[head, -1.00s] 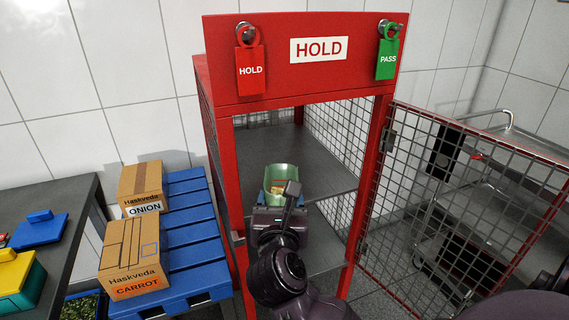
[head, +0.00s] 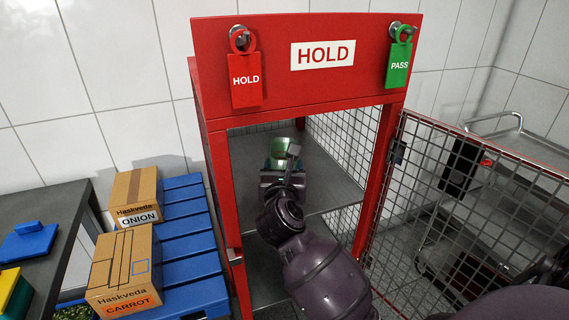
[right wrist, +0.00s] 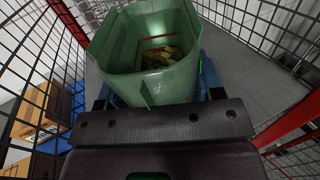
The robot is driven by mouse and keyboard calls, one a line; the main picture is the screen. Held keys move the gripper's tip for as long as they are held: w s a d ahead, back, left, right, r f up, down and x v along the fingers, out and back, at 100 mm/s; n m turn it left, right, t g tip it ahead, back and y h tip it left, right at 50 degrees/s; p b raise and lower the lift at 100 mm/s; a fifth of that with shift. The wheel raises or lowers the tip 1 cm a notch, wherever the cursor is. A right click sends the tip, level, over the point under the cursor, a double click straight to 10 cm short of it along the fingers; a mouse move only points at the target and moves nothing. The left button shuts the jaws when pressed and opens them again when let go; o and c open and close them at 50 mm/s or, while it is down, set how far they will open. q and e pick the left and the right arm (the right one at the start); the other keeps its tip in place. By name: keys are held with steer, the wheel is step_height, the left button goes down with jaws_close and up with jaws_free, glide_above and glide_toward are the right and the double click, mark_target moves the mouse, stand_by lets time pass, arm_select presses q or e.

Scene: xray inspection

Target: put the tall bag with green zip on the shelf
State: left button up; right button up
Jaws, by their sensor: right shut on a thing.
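My right gripper (head: 282,166) is shut on a green, translucent, open-topped bag (head: 280,148), inside the red HOLD cage. In the right wrist view the bag (right wrist: 152,82) stands roughly upright in front of the fingers, with yellowish pieces inside. No zip can be made out. The grey upper shelf (head: 338,178) lies under and around the bag. I cannot tell whether the bag's base touches it. My forearm hides much of the shelf's front. My left gripper is not in view.
The red cage frame (head: 222,200) stands close on both sides of my arm. Its mesh door (head: 460,210) is open to the right, before a metal trolley. Cardboard boxes (head: 125,270) sit on a blue pallet (head: 185,250) at left. Bare shelf shows right of the gripper.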

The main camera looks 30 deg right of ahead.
mark_target(284, 152)
steer(key=x, duration=0.7)
steer(key=shift+w+d+f, duration=0.1)
steer(key=shift+w+d, duration=0.1)
steer(key=shift+w, duration=0.1)
steer(key=shift+f+b, duration=0.55)
steer(key=shift+f, duration=1.1)
steer(key=shift+f, duration=0.1)
steer(key=o, duration=0.9)
steer(key=shift+o, duration=0.2)
steer(key=v, duration=1.2)
steer(key=shift+s, duration=0.1)
steer(key=shift+a, duration=0.1)
